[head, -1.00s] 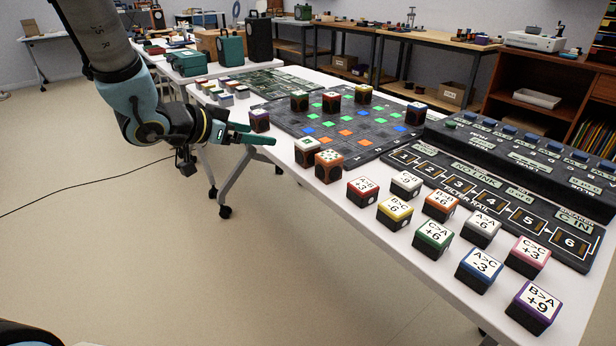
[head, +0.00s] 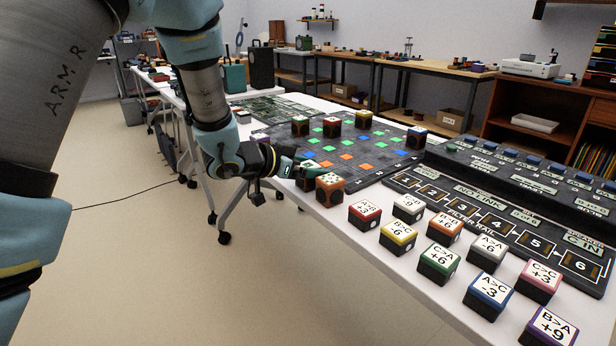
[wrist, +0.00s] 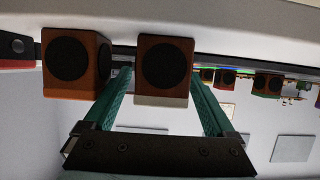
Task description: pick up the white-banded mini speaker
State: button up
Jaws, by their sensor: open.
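The white-banded mini speaker (wrist: 165,66) is a brown box with a round black grille and a pale band. In the wrist view, it stands between the two fingers of my gripper (wrist: 160,82); no grip on it shows. In the head view, my gripper (head: 302,165) reaches in from the left at the near table edge. It hides much of the white-banded speaker (head: 307,184). My gripper is open. An orange-banded speaker (head: 330,190) stands close beside it; in the wrist view, that speaker (wrist: 73,62) is just outside the left finger.
More speakers, including a red-banded one (head: 333,125) and a yellow-banded one (head: 364,119), stand on the dark board (head: 376,158). Several labelled cubes, such as a red one (head: 364,214), fill the near right of the table. Open floor (head: 190,270) lies in front.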

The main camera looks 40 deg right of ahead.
jog(key=shift+d+f, duration=0.1)
jog(key=shift+d, duration=0.25)
jog(key=shift+c, duration=0.2)
grip_shut()
